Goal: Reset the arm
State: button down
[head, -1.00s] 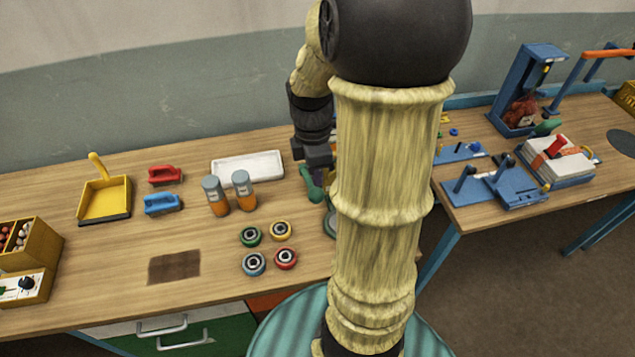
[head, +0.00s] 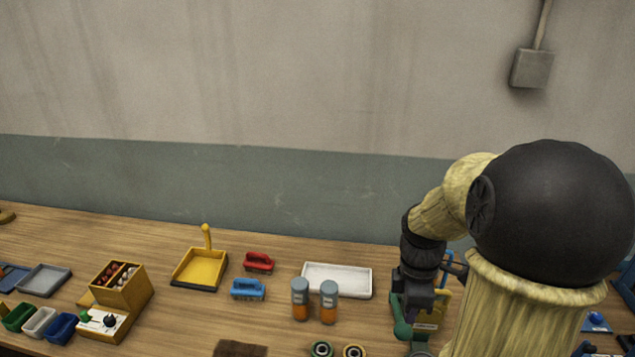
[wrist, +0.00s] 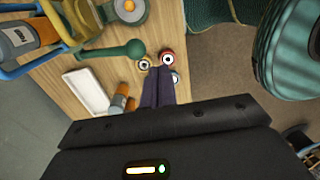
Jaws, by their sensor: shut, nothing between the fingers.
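My gripper (wrist: 158,70) shows in the wrist view with its two dark fingers together, holding nothing. They point over the wooden bench (head: 180,325) towards several small coloured rollers (wrist: 144,64). In the head view my arm bends down at the right, and the dark gripper body (head: 415,290) hangs right of the white tray (head: 337,279). The fingertips cannot be made out there. A green knobbed handle (wrist: 120,50) lies close beside the fingers in the wrist view; I cannot tell whether it touches them.
Two orange-and-grey jars (head: 300,300) stand in front of the tray. A yellow box (head: 130,290) and small bins (head: 40,322) are at the far left. Bare bench lies between.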

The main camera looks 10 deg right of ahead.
jog(key=s+a+f+m+t, duration=0.1)
jog(key=a+f+m+t, duration=0.1)
jog(key=a+m, duration=1)
jog(key=shift+s+a+f+m+t, duration=0.25)
jog(key=shift+s+a+m+t, duration=0.15)
jog(key=shift+m+t, duration=0.4)
jog(key=shift+d, duration=0.1)
dwell(1.1)
